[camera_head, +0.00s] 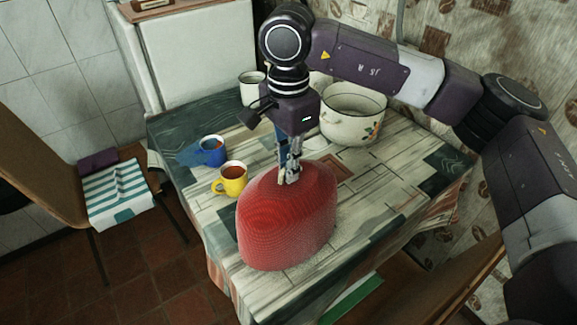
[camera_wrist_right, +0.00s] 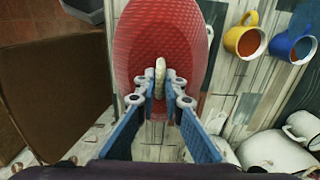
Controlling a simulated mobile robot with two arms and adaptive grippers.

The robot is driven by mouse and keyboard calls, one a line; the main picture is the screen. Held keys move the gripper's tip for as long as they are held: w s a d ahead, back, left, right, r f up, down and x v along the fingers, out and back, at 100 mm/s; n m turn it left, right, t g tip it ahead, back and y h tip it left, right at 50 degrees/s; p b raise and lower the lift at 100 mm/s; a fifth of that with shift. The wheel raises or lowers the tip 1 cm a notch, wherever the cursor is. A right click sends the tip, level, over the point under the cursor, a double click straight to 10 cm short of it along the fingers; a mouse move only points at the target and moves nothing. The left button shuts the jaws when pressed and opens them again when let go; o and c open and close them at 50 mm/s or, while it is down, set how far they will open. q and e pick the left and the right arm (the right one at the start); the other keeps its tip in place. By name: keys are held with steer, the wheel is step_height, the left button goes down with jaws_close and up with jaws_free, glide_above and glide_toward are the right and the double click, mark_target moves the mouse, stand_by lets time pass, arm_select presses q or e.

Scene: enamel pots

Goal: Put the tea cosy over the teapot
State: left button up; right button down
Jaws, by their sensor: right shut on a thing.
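The red knitted tea cosy (camera_head: 287,225) stands dome up at the near part of the table, and it fills the top middle of the right wrist view (camera_wrist_right: 150,40). My right gripper (camera_head: 289,178) is above it, pointing down, shut on the pale loop (camera_wrist_right: 160,78) at its top. No teapot shows clearly. The cosy hides whatever is inside or below it, so I cannot tell whether a teapot is under it. A white enamel piece (camera_wrist_right: 275,152) at the lower right of the wrist view is cut off and hard to identify. My left gripper is not in view.
A yellow mug (camera_head: 231,180) and a blue mug (camera_head: 213,152) stand left of the cosy. A white mug (camera_head: 252,90) and a large enamel pot (camera_head: 350,118) stand at the back of the table (camera_head: 400,185). The table's right side is clear. A chair (camera_head: 118,195) stands left.

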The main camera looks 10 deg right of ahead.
steer(key=c, duration=2)
jaws_free()
steer(key=shift+o, duration=0.5)
steer(key=o, duration=0.4)
steer(key=shift+r, duration=0.15)
steer(key=shift+r+p, duration=0.75)
steer(key=shift+r, duration=0.35)
steer(key=shift+r+p, duration=1.25)
steer(key=shift+r, duration=1.05)
